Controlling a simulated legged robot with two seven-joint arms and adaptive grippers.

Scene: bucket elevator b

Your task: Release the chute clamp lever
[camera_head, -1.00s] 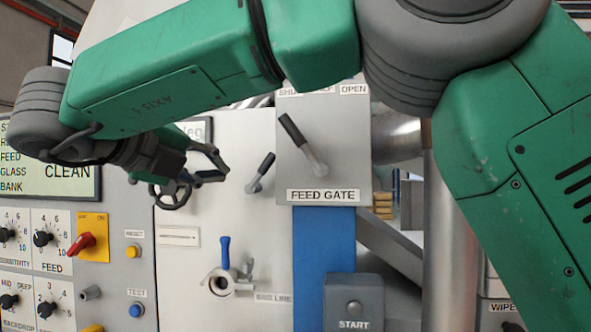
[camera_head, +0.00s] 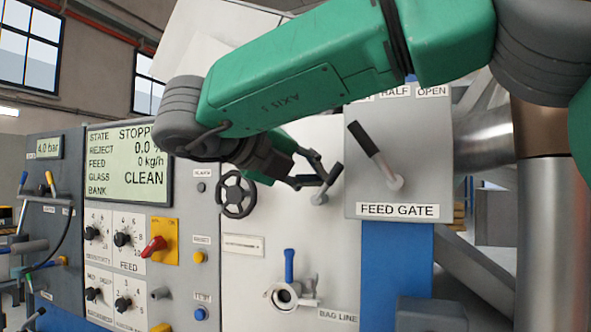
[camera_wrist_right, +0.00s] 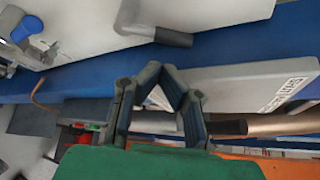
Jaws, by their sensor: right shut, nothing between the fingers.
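My right gripper (camera_head: 318,178) is shut and empty in front of the white panel. In the head view it overlaps a small lever (camera_head: 334,177) with a dark grip and grey pivot, left of the feed gate box. No readable label names this lever, so I cannot tell for sure that it is the chute clamp lever. In the right wrist view a grey lever (camera_wrist_right: 154,32) lies just beyond the shut fingertips (camera_wrist_right: 160,70); contact is unclear. The feed gate lever (camera_head: 375,154) tilts up-left on its box. My left gripper is out of view.
A black handwheel (camera_head: 236,195) is left of the gripper. Below are a blue-handled valve (camera_head: 289,266) and the "BAG LINE" label. The feed gate box (camera_head: 398,190) projects close on the right. A control panel with display (camera_head: 128,162) stands at left.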

